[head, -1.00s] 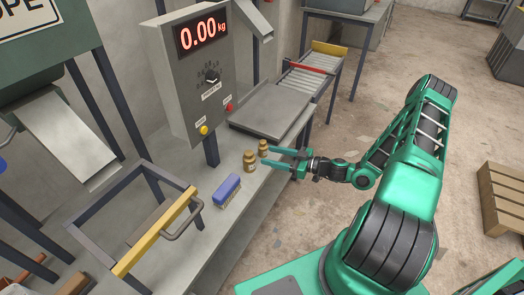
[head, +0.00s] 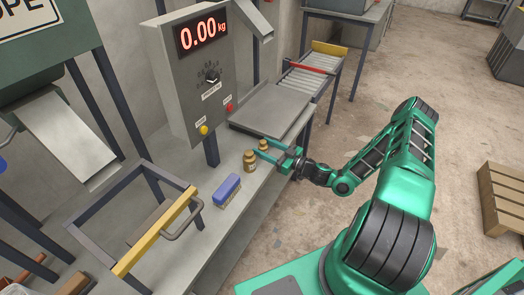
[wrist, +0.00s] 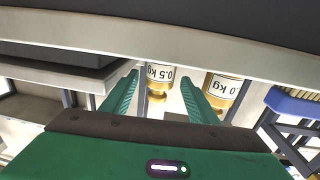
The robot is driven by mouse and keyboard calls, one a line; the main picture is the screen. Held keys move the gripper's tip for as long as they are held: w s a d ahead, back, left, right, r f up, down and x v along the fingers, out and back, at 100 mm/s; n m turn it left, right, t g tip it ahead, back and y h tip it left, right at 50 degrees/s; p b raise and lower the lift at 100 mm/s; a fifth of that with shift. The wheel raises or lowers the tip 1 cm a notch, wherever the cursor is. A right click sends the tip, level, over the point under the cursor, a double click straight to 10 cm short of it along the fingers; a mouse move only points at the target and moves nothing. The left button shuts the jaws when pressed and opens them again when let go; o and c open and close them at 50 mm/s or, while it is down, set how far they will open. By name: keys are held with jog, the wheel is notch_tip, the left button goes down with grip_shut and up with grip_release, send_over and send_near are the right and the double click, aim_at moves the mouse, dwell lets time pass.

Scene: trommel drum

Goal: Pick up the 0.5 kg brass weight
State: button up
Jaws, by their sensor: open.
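The 0.5 kg brass weight (head: 263,145) is the smaller of two on the grey bench, partly hidden by my gripper in the head view. In the wrist view this weight (wrist: 157,78) shows its upside-down "0.5 kg" label between my fingers. My gripper (head: 263,148) is open, one finger on each side of it. In the wrist view the gripper (wrist: 158,84) has visible gaps to the weight. A larger brass weight (head: 249,161) stands just outside one finger; its label in the wrist view (wrist: 224,90) is partly hidden.
A blue brush (head: 228,189) lies on the bench (head: 205,222) nearer the front. The scale box (head: 193,75) reads 0.00 kg. A flat grey plate (head: 270,108) lies behind the weights. A yellow-barred frame (head: 155,232) stands at the front left.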

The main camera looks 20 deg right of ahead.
jog(key=x, duration=0.5)
jog(key=shift+d+f, duration=0.1)
jog(key=shift+f, duration=0.1)
jog(key=c, duration=1.2)
grip_shut()
jog(key=shift+r, duration=0.15)
